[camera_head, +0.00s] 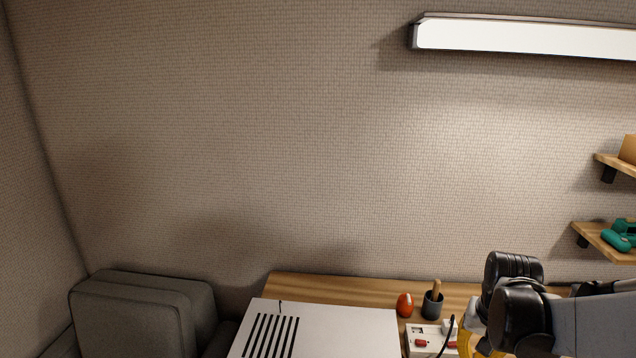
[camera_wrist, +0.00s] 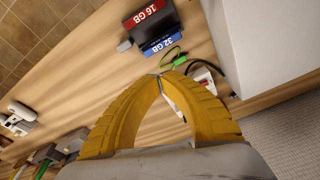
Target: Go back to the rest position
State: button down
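My gripper (camera_wrist: 160,80) has two yellow ribbed fingers, and in the wrist view their tips meet. No object shows between them. A small green plug (camera_wrist: 180,61) lies just beyond the tips, and I cannot tell how far below them it is. In the head view, part of the yellow gripper shows at the bottom right, below my black wrist joints, and its fingertips are hidden there. The gripper is over the wooden desk (camera_head: 330,288).
A white slotted box (camera_head: 340,325) stands on the desk. Beside it are a red-orange object (camera_head: 404,305), a dark cup (camera_head: 432,306) and a white power strip (camera_head: 425,334). Wall shelves (camera_head: 606,244) are at right.

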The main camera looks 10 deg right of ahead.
jog(key=s+a+r+n+t+b, duration=0.2)
jog(key=s+a+n, duration=0.1)
jog(key=a, duration=0.6)
jog(key=s+a+r+n+t+b, duration=0.2)
jog(key=s+a+r+n+t, duration=0.1)
jog(key=a, duration=0.6)
jog(key=shift+s+a+r+n+t+y+b, duration=0.3)
jog(key=shift+s+a+r+y, duration=0.05)
jog(key=shift+s+a+y, duration=0.05)
jog(key=w+d+f+m+g+p, duration=0.1)
jog(key=w+d+f+g, duration=0.1)
jog(key=w+d, duration=0.7)
jog(key=w+d+f+m+g+h+p, duration=0.1)
jog(key=w+d+f+g, duration=0.1)
jog(key=w+d, duration=0.7)
jog(key=d, duration=0.4)
jog(key=shift+w+d+m+p, duration=0.25)
jog(key=shift+d+m+p, duration=0.1)
jog(key=shift+m+p, duration=0.05)
